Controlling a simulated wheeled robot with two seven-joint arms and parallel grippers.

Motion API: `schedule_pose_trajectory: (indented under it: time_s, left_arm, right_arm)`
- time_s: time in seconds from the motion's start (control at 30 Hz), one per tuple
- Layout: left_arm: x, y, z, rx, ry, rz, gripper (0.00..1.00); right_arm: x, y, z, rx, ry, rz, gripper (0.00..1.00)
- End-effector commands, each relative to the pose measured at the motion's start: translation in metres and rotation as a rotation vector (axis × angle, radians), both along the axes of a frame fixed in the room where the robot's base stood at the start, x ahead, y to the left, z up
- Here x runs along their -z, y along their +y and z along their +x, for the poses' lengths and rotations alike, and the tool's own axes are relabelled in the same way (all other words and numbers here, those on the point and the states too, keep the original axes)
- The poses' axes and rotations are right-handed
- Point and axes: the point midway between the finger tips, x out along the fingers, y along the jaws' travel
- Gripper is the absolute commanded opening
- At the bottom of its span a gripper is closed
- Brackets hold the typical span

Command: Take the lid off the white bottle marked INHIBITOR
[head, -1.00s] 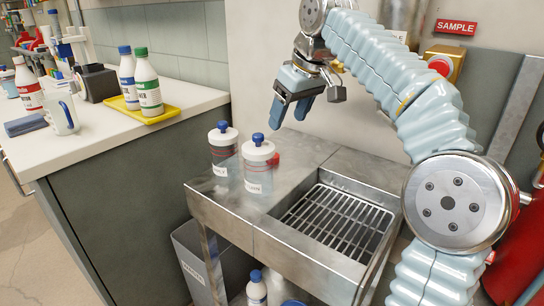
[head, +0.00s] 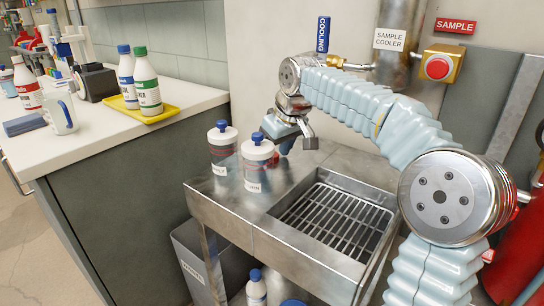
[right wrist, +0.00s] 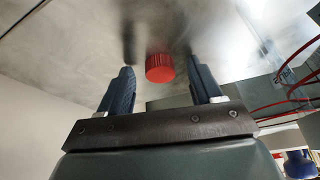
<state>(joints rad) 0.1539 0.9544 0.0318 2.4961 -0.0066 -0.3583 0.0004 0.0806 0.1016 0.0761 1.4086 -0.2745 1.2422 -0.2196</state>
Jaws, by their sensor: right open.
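My right gripper (head: 284,143) is open and low over the steel sink top, just behind the two clear sample bottles. In the right wrist view its open fingers (right wrist: 161,88) point at a red ribbed cap (right wrist: 160,68) by the steel surface, between the fingertips and apart from both. On the counter stand white bottles with a green cap (head: 148,88), a blue cap (head: 128,78) and, farther left, a red label (head: 28,88). I cannot read INHIBITOR on any. My left gripper is out of view.
Two blue-and-white-topped bottles, left (head: 222,148) and right (head: 257,165), stand on the steel sink top (head: 224,190) close to my gripper. The grated basin (head: 335,218) is to their right. A yellow tray (head: 172,112) and a mug (head: 63,116) are on the counter.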

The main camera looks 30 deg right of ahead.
Motion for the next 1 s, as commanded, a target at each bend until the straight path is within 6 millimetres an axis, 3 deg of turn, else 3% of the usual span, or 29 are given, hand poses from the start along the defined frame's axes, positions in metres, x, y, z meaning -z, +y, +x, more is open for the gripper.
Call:
schedule_pose_trajectory:
  time_s: [0.1,0.5,0.83,1.0]
  left_arm:
    - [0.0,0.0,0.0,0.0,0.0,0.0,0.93]
    - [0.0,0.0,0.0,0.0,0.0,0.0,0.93]
    - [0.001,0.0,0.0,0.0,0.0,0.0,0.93]
    - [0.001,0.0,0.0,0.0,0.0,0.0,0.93]
  right_arm:
    - [0.0,0.0,0.0,0.0,0.0,0.0,0.63]
    - [-0.001,0.0,0.0,0.0,0.0,0.0,0.02]
    - [-0.005,0.002,-0.001,-0.001,-0.002,0.0,0.01]
    - [-0.027,0.004,-0.001,-0.001,-0.005,-0.001,0.01]
